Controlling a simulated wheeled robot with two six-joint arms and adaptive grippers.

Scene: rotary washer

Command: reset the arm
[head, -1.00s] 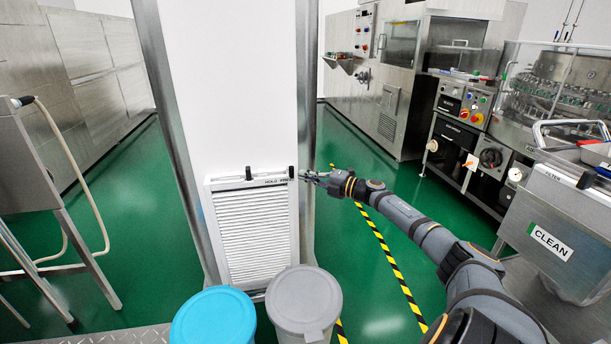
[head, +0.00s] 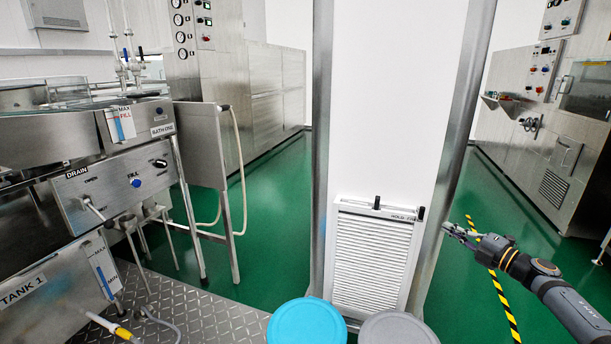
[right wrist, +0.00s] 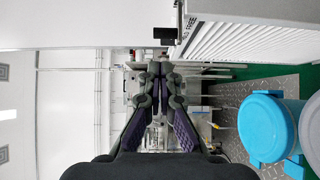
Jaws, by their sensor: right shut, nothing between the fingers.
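My right arm comes in from the right edge of the head view. Its gripper (head: 455,232) points left, just right of the white column's metal edge, near the top right corner of a louvred panel. In the right wrist view the gripper (right wrist: 158,72) shows its two fingers drawn together with nothing held. The white louvred panel (head: 368,262) stands against the column, with black knobs along its top. It also shows at the upper right of the right wrist view (right wrist: 255,45). My left gripper is not in view.
A blue lidded bin (head: 308,323) and a grey lidded bin (head: 398,330) stand before the panel. A steel tank unit (head: 118,185) with valves fills the left. Steel machines (head: 545,150) stand at the right. Green floor beside the yellow-black tape (head: 500,300) is open.

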